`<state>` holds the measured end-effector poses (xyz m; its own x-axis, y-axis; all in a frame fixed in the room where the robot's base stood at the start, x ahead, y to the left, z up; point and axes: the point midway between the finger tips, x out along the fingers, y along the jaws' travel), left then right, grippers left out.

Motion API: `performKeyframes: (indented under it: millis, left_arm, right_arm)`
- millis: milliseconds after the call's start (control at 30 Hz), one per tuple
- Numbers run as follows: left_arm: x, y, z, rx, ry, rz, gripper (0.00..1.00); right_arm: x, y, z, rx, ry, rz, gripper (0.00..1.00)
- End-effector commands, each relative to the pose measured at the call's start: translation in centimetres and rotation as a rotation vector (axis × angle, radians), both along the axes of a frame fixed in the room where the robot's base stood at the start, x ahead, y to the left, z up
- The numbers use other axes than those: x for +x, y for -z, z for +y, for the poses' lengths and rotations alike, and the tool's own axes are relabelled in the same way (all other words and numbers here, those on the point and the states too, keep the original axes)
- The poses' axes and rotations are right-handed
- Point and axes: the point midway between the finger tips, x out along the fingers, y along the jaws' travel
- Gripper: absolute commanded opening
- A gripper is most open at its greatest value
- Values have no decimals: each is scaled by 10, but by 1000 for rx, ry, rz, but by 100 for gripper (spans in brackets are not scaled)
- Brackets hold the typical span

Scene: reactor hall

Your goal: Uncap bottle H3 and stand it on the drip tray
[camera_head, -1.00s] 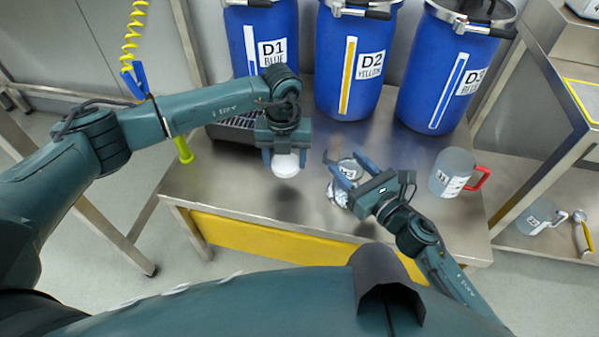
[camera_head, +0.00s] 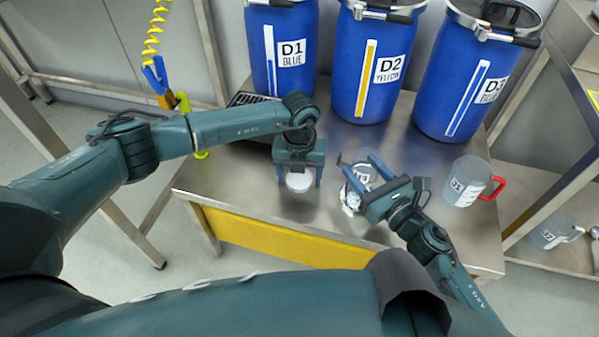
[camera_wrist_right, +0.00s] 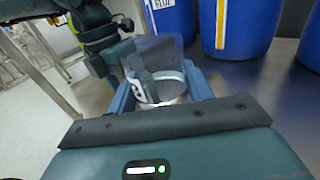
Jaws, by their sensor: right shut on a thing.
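Bottle H3 (camera_head: 364,173) is a greyish bottle with a white label. It is on or just above the steel bench, and it also shows in the right wrist view (camera_wrist_right: 157,60). My right gripper (camera_head: 363,180) is shut around it, one finger on each side. My left gripper (camera_head: 298,178) points down, to the left of the bottle and apart from it. A round white cap (camera_head: 299,183) is between its fingers, low over the bench. The drip tray, a dark box with a slotted top (camera_head: 243,98), is at the back left, partly hidden by my left arm.
Blue drums D1 (camera_head: 281,55), D2 (camera_head: 376,75) and D3 (camera_head: 462,85) stand along the back. A grey mug with a red handle (camera_head: 466,182) is at the right. The bench (camera_head: 245,200) is bare left of my left gripper. A yellow coiled hose (camera_head: 157,35) hangs at the left.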

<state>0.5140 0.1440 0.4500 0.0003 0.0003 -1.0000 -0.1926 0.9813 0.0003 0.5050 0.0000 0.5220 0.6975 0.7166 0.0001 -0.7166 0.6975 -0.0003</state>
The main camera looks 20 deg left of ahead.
Motion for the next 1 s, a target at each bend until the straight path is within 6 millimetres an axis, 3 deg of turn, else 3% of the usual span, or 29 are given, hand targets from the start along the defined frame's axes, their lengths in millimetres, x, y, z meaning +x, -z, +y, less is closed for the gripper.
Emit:
performKeyframes:
  millis: [133,467,1000]
  left_arm:
    - [0,0,0,0,0,0,81]
    - [1,-9,0,-1,0,-3,81]
    - [1,-110,0,0,-1,-3,81]
  right_arm:
    - [0,1,0,-1,-1,1,0]
    - [0,1,0,0,-1,1,0]
    - [0,1,0,0,-1,1,0]
